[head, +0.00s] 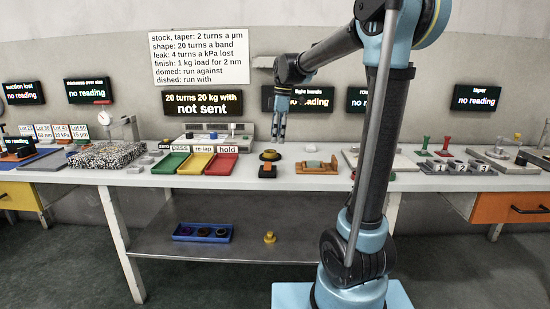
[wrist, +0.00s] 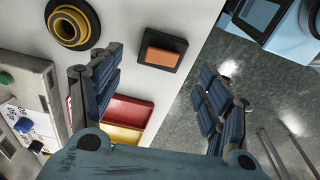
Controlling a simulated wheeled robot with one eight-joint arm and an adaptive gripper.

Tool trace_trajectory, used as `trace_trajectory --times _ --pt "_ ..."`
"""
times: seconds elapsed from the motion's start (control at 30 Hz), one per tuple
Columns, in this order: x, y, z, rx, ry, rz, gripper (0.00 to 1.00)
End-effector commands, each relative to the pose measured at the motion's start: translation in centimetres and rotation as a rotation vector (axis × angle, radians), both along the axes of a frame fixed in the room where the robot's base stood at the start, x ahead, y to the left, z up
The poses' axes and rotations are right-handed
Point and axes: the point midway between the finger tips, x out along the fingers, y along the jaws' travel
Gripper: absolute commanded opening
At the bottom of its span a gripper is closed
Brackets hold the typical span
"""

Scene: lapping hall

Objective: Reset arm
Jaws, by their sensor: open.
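My arm rises from its blue base at the right of the middle in the head view and bends over to the left. My gripper (head: 279,138) hangs fingers down above the table (head: 330,180), left of my arm column. In the wrist view my gripper (wrist: 150,80) has its two fingers wide apart with nothing between them. The table's front edge runs between the fingers, with floor beyond it. An orange button on a black base (wrist: 165,50) lies ahead of the fingers; the head view also shows the button (head: 267,171) at the table's front.
A black-and-yellow round piece (head: 270,155) sits behind the button. Green (head: 173,163), yellow (head: 196,163) and red (head: 222,164) trays stand to the left, an orange cradle (head: 317,167) to the right. A lower shelf (head: 255,245) holds a blue tray (head: 202,233) and a yellow knob (head: 269,237).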

Motion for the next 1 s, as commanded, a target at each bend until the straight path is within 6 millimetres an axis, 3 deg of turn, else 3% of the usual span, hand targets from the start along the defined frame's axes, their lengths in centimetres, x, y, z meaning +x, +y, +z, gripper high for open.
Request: trace_trajectory --times 0.37,0.67,1.0 --pt "-4.8 -4.3 -1.0 -0.008 -0.007 -0.231 0.70" --pt "-11.9 -9.2 -3.8 -0.009 -0.020 -0.574 0.70" --pt "-20.0 -13.7 -9.1 0.004 -0.035 -0.980 0.70"
